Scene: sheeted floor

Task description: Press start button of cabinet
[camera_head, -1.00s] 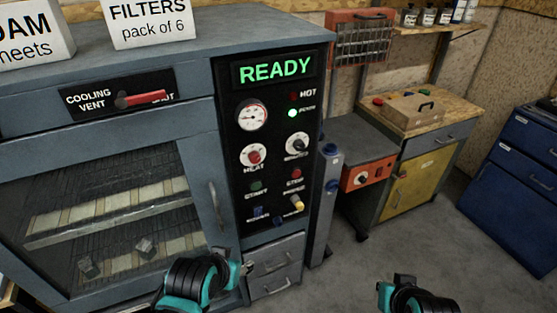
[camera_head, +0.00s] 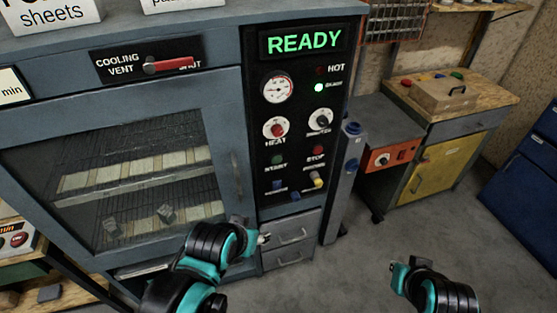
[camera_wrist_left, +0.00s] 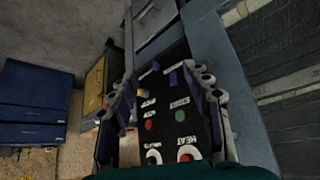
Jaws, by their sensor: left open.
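The cabinet (camera_head: 228,88) fills the left and middle of the head view, its glass door closed. Its black control panel (camera_head: 262,190) has a lit green READY display (camera_head: 304,40). The green start button (camera_head: 277,160) sits low on the panel, left of the red stop button (camera_head: 317,153). In the left wrist view the start button (camera_wrist_left: 180,115) shows between the finger lines, upside down. My left gripper (camera_head: 264,238) is open and empty, below the panel in the picture and apart from the button. My right gripper (camera_head: 398,270) hangs over the floor at right; its fingers are unclear.
A red heat knob (camera_head: 277,129) and another dial (camera_head: 320,121) sit above the buttons; a blue switch and a yellow-tipped lever (camera_head: 317,181) sit below. A grey post (camera_head: 345,180) stands right of the panel. A workbench (camera_head: 455,125) stands farther right. Floor between is clear.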

